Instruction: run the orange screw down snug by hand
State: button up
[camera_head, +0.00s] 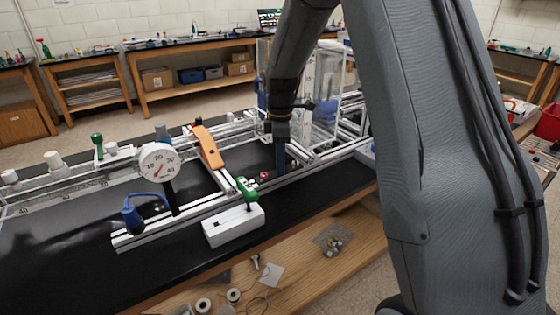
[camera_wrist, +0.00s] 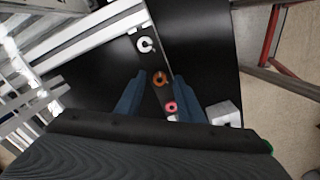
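The orange screw (camera_wrist: 160,79) shows in the wrist view as a small orange-brown round head on a dark narrow plate (camera_wrist: 151,62). My gripper (camera_wrist: 158,84) is open, with one blue finger on each side of the screw and a visible gap to each. I cannot tell how far the fingertips stand above the screw. On the same plate are a white C-shaped ring (camera_wrist: 145,45) and a pink-red round head (camera_wrist: 171,107), which also shows in the head view (camera_head: 264,175). In the head view my gripper (camera_head: 281,157) points down, and the orange screw is not discernible there.
A white block (camera_head: 234,225) with a green handle (camera_head: 247,190) stands close to the left of my gripper. An orange bar (camera_head: 208,146) lies on the aluminium rails (camera_head: 190,212), with a round dial (camera_head: 158,162) farther left. Clear panels (camera_head: 325,80) stand behind.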

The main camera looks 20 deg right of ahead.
grip_shut()
jog(key=shift+m, duration=0.4)
jog(key=m, duration=0.6)
jog(key=shift+p, duration=0.3)
jog(key=m, duration=0.5)
jog(key=shift+r+m, duration=0.1)
jog(key=shift+m, duration=0.3)
jog(key=m, duration=0.5)
jog(key=shift+w+m, duration=0.1)
jog(key=shift+m, duration=0.3)
jog(key=shift+o, duration=0.6)
grip_release()
